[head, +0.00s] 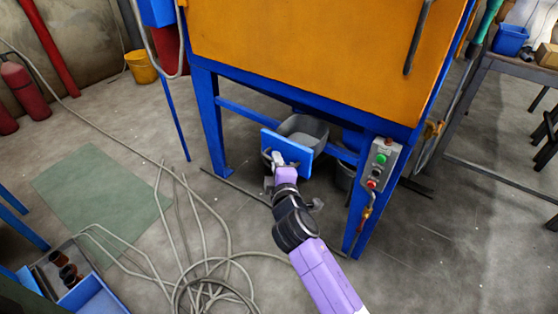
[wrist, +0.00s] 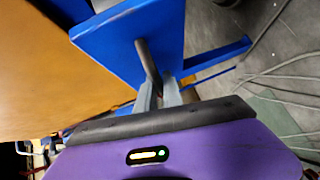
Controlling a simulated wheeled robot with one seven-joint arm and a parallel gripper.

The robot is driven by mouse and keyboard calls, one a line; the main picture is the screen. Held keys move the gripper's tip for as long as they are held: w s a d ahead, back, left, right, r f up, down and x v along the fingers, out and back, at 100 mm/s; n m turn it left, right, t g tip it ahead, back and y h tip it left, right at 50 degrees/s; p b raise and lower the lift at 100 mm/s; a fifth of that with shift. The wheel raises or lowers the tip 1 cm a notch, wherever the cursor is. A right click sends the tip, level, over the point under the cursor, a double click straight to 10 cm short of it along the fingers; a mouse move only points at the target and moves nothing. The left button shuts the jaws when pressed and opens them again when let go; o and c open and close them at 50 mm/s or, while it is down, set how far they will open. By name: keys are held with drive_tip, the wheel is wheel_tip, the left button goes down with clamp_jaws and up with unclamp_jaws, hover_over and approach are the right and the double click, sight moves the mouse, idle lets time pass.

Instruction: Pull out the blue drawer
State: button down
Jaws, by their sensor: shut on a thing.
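The blue drawer's front panel (head: 287,147) is under the orange cabinet, between its blue legs. A grey bin-like body (head: 305,126) with an open top shows behind the panel. My gripper (head: 276,164) is at the front of the panel, toward its left side. In the wrist view the blue panel (wrist: 130,35) fills the upper middle, with a dark bar handle (wrist: 147,60) on its face. My gripper's fingers (wrist: 159,92) are shut on the end of this handle. The exact contact is partly hidden in the head view.
The orange cabinet (head: 305,55) overhangs the drawer. A control box (head: 380,163) is on the right blue leg. Loose hoses (head: 215,255) lie on the floor at left. A blue tray (head: 92,296) is at lower left. The floor right of my arm is clear.

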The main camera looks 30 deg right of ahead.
drive_tip(key=c, duration=1.8)
unclamp_jaws()
drive_tip(key=shift+o, duration=0.2)
drive_tip(key=p+v, duration=0.1)
drive_tip(key=v, duration=0.7)
drive_tip(key=shift+w, duration=0.15)
